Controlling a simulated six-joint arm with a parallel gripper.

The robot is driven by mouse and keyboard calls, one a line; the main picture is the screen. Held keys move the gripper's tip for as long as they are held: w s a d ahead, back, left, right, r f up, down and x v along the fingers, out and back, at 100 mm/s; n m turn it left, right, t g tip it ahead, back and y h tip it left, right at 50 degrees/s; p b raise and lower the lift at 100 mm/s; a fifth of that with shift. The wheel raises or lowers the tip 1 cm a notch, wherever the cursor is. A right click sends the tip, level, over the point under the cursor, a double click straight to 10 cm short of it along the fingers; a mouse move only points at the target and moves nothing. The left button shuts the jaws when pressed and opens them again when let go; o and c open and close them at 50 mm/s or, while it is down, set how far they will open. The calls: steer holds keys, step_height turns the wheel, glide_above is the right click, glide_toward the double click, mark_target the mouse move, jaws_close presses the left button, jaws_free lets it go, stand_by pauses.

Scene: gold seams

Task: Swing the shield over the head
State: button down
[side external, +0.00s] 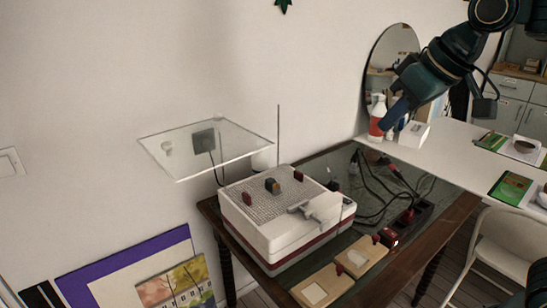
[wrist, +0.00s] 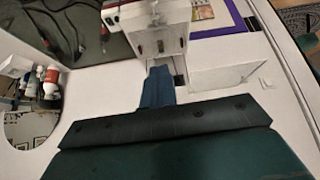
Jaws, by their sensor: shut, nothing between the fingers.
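The clear shield (side external: 195,148) is a flat transparent panel with a pale rim. It sits raised to the back left of a white and dark red machine (side external: 268,245), near a thin upright rod, and is not over the machine's middle. It also shows in the wrist view (wrist: 222,76), right of the machine. A white part (side external: 322,208) on the machine's front right corner may be the head; I cannot be sure. My gripper (side external: 388,124) is shut and empty, up to the right of the machine and apart from the shield. Its blue fingers show in the wrist view (wrist: 158,86).
The machine stands on a dark-topped wooden table (side external: 330,165) with cables, a power strip (side external: 412,215) and two wooden blocks (side external: 345,268). A spray bottle (side external: 377,118) and a round mirror (side external: 392,55) stand behind my gripper. The space above the machine's top looks clear.

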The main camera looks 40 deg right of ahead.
steer(key=w+a+r, duration=0.4)
steer(key=w+a, duration=0.1)
steer(key=w, duration=0.5)
steer(key=n+t+y, duration=0.2)
glide_above(167, 142)
steer(key=s, duration=0.2)
step_height(167, 142, down, 3)
steer(key=shift+s+d+r, duration=0.15)
steer(key=shift+d+x, duration=0.2)
steer(key=shift+x, duration=4.75)
steer(key=shift+s+d+f, duration=0.1)
steer(key=shift+s+f, duration=0.05)
steer(key=shift+s, duration=0.5)
steer(key=shift+s+d+f, duration=0.15)
steer(key=shift+s, duration=0.45)
steer(key=shift+s+d+f, duration=0.1)
steer(key=shift+s+f, duration=0.05)
steer(key=shift+s, duration=0.5)
steer(key=shift+s+d, duration=0.15)
steer(key=shift+s, duration=0.05)
